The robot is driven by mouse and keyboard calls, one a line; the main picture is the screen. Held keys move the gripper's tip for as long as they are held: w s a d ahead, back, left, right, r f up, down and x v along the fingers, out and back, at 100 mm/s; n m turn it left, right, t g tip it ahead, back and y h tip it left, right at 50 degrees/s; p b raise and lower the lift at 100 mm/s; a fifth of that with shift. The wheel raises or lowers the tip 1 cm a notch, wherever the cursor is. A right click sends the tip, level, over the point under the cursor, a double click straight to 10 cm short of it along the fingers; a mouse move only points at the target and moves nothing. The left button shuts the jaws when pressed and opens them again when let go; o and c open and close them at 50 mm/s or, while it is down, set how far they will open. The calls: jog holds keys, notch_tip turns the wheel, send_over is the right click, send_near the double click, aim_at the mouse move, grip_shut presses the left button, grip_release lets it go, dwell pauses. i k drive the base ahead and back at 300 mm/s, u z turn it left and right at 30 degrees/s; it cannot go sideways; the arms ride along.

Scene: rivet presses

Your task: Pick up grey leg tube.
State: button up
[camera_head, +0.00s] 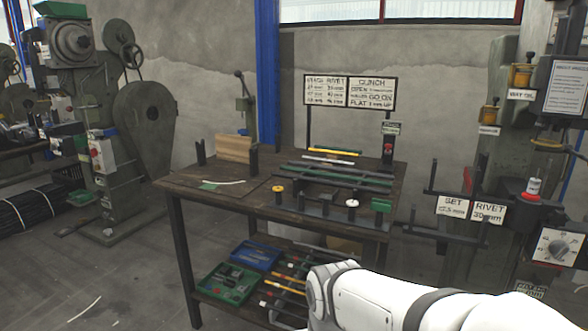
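Several long thin tubes lie side by side on the workbench (228,196), roughly parallel to its back edge. They include a yellow tube (335,151), a pale tube with yellow parts (327,159) and dark green or grey tubes (345,179). The grey leg tube cannot be told for sure from these at this size. More coloured tubes (290,287) lie on the lower shelf, partly hidden by my arm. My white arm crosses the lower right, in front of the bench. My gripper is outside the picture.
Small yellow and white knobbed parts and a green block (381,205) stand along the bench front. Green (228,283) and blue (257,255) bins sit on the lower shelf. A press (100,130) stands left, another machine right. Floor left of the bench is mostly clear.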

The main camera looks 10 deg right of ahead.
aim_at(337, 169)
jog(key=z, duration=0.1)
jog(key=i, duration=1)
jog(key=z, duration=0.05)
